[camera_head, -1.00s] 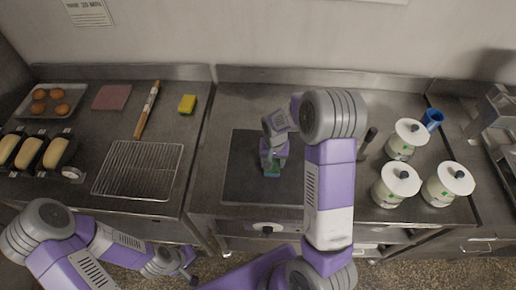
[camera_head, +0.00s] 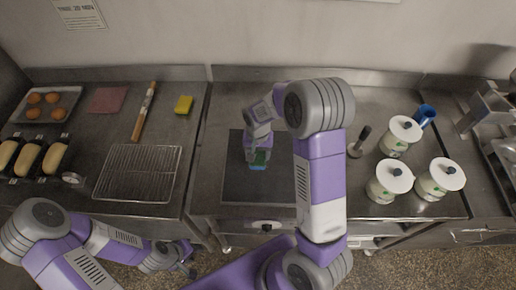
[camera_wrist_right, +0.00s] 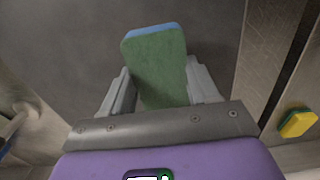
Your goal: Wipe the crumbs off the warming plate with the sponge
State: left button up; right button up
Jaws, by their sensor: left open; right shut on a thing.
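The warming plate (camera_head: 236,187) is a dark, flat square set in the middle counter. My right gripper (camera_head: 258,158) is over its middle, pointing down, shut on a green sponge with a blue layer (camera_head: 258,166). In the right wrist view the sponge (camera_wrist_right: 158,68) stands out between the fingers, over the dark plate surface (camera_wrist_right: 70,45). I cannot tell whether it touches the plate. No crumbs can be made out on the visible part of the plate; my right arm hides some of it. My left gripper (camera_head: 188,266) is open and empty, low in front of the left counter.
A yellow-green sponge (camera_head: 183,105) lies on the left counter, near a rolling pin (camera_head: 144,111), a wire rack (camera_head: 138,173) and bread tins (camera_head: 28,158). White lidded pots (camera_head: 390,182) and a dark-handled tool (camera_head: 359,143) stand right of the plate.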

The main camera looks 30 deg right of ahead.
aim_at(258, 154)
jog(key=shift+r+p, duration=0.9)
jog(key=shift+r, duration=0.6)
